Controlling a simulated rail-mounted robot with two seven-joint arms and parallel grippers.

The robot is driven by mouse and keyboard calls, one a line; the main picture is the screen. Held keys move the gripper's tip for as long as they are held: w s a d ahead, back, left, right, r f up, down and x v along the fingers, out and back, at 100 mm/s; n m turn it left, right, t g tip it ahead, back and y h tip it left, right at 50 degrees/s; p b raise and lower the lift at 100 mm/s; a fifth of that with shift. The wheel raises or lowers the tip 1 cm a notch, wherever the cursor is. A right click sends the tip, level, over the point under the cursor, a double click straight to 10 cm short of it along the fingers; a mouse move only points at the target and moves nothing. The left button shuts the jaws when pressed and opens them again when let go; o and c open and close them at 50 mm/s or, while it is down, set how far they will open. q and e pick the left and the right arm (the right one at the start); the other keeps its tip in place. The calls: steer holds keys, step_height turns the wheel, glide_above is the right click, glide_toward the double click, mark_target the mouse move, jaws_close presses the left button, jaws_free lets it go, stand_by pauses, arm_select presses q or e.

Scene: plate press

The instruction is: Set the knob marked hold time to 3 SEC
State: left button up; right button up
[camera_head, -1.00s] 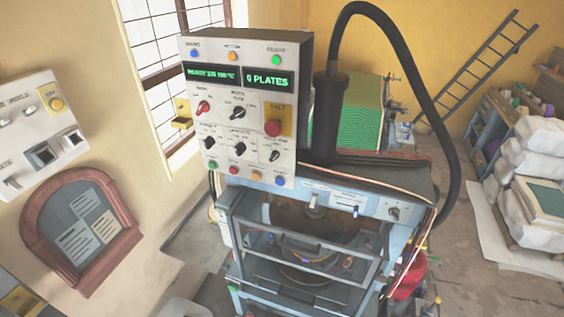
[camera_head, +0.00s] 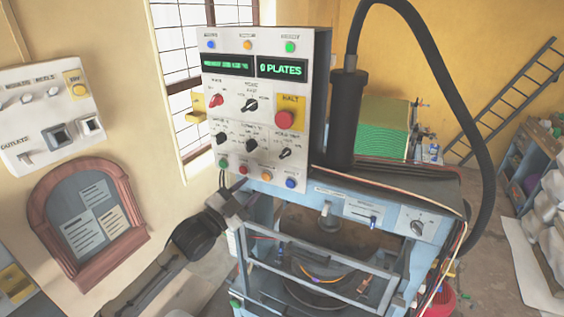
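The white control panel (camera_head: 262,112) stands at the upper middle, with a lower row of three black knobs. These are a left one (camera_head: 222,138), a middle one (camera_head: 252,145) and a right one (camera_head: 285,153). The label over the right one seems to read hold time, but the print and its scale marks are too small to read surely. My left gripper (camera_head: 246,194) is below the panel's lower left edge, apart from the knobs. Its finger gap is not clear. My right gripper is not in view.
Close by are a red knob (camera_head: 215,100), a black mode knob (camera_head: 250,105), the red HALT button (camera_head: 286,119) and a row of coloured buttons along the panel's bottom. A thick black hose (camera_head: 435,60) arches at the right. The blue press frame (camera_head: 385,215) stands below.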

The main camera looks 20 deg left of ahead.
mark_target(283, 157)
arm_select(q)
steer(key=p+x, duration=0.1)
steer(key=x, duration=0.3)
steer(key=p+x, duration=0.1)
steer(key=x, duration=0.3)
steer(key=p+x, duration=0.1)
steer(key=x, duration=0.2)
steer(key=shift+w+r+p, duration=0.3)
steer(key=shift+r+p, duration=0.1)
steer(key=shift+r, duration=0.05)
steer(key=shift+x, duration=1)
steer(key=shift+f, duration=0.1)
steer(key=shift+c, duration=0.3)
steer(key=c, duration=0.6)
